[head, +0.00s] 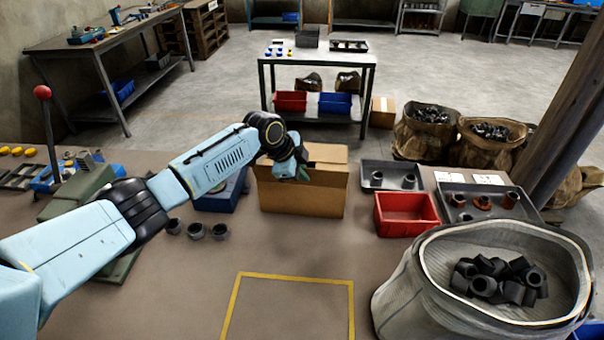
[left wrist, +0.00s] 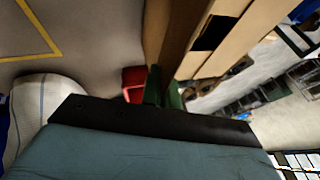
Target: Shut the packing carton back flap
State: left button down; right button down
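The brown packing carton (head: 300,201) stands on the work table, upright, with its front face toward me. A lighter cardboard panel (head: 328,153) shows at its far top edge and seems to be the back flap; its exact angle is hard to tell. My left gripper (head: 300,172) is over the carton's top, hiding part of the flaps. My right gripper is not in view.
A red bin (head: 406,214), a grey tray (head: 376,178) and a sack (head: 420,290) of black parts stand right of the carton. A blue bin (head: 220,196) and several dark rings are left. The yellow-outlined area (head: 290,310) in front is clear.

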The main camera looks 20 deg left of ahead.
pick_arm(q)
jog(key=shift+w+a+g, duration=0.1)
jog(key=shift+w+g, duration=0.2)
jog(key=shift+w+a+g+b, duration=0.15)
jog(key=shift+w+g+b, duration=0.3)
jog(key=shift+b, duration=0.3)
jog(key=b, duration=0.1)
jog(key=g+b, duration=0.1)
jog(key=b, duration=0.1)
jog(key=shift+w+a+n+h, duration=0.1)
jog(key=shift+w+n+h, duration=0.2)
jog(key=shift+r+g+b, duration=0.1)
jog(key=shift+g+b, duration=0.35)
jog(key=shift+b, duration=0.05)
jog(key=c, duration=1.6)
grip_release()
jog(key=shift+r, duration=0.1)
jog(key=shift+c, duration=0.2)
